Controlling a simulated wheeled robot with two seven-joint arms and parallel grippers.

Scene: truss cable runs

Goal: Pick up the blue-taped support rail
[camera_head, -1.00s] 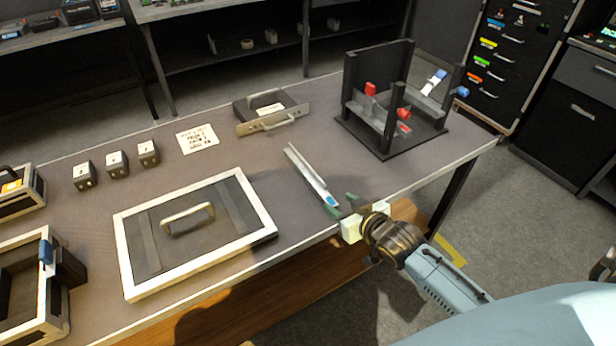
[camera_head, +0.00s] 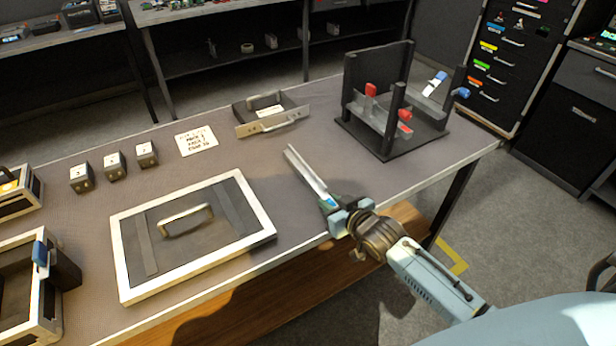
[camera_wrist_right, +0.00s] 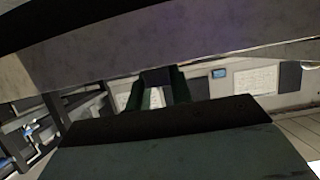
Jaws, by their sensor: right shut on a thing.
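The blue-taped support rail (camera_head: 307,174) is a slim pale metal channel with a blue band near its front end. It lies on the table (camera_head: 290,215) right of the framed panel, pointing away to the upper left. My right gripper (camera_head: 331,203) is shut on its near, blue-taped end at the table's front edge. The fingers hide part of the tape. In the right wrist view the green fingers (camera_wrist_right: 155,92) show beyond the dark palm, and the grasp itself is hard to make out. I cannot tell whether the rail is clear of the table. My left gripper is not in view.
A black rack (camera_head: 392,105) with red-tipped and blue-tipped parts stands at the right. A white-framed panel with a handle (camera_head: 192,236) lies left of the rail. A metal drawer-like tray (camera_head: 271,113) sits behind. Small numbered blocks (camera_head: 114,165) and open boxes (camera_head: 30,290) are at left.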

